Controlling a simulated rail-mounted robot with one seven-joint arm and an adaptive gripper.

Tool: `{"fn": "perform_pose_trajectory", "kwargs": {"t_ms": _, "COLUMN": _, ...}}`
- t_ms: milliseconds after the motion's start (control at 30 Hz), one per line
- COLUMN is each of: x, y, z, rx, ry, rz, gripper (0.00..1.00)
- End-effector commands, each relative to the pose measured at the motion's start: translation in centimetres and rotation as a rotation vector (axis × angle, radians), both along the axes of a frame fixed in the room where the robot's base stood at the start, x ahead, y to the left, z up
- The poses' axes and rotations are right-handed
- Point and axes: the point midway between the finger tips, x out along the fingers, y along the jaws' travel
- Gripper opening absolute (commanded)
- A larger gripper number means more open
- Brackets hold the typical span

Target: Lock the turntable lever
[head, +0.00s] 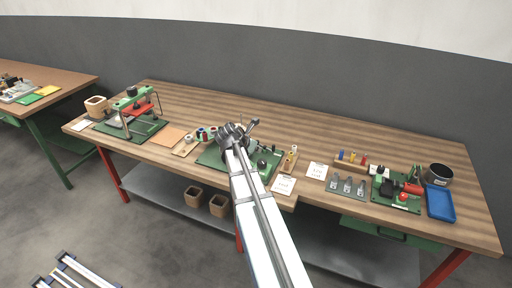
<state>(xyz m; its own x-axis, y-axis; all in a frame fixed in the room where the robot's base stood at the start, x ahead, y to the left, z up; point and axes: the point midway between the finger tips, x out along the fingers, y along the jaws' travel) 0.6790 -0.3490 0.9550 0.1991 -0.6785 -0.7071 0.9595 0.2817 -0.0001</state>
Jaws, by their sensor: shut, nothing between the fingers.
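My arm reaches up from the bottom of the head view to the middle of the bench. My gripper (234,134) is at its far end, a small dark grey cluster over the green turntable fixture, shut and empty. Its fingertips are too small to make out. The green base plate (211,158) of the fixture lies on the bench, partly hidden behind my arm. A dark round part with a green piece (262,164) shows just right of the arm. A thin grey rod (254,122) stands up beside the gripper; I cannot tell whether it is the turntable lever. Contact is not clear.
A wooden spool holder (185,149) stands left of the fixture, another (289,160) right. A green press frame (133,108) is at the left. White cards (283,184), a green fixture with a red handle (412,188), a blue tray (440,203) and a dark pot (438,174) are right.

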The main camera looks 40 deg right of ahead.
Motion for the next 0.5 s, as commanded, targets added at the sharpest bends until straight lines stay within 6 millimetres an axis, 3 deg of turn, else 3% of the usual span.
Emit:
{"fn": "perform_pose_trajectory", "kwargs": {"t_ms": 333, "x": 1.5, "y": -4.7, "z": -4.6, "rx": 0.000, "ry": 0.002, "rz": -0.002, "gripper": 0.00}}
{"fn": "perform_pose_trajectory", "kwargs": {"t_ms": 500, "x": 2.1, "y": -7.0, "z": -4.5, "rx": 0.001, "ry": 0.001, "rz": -0.002, "gripper": 0.00}}
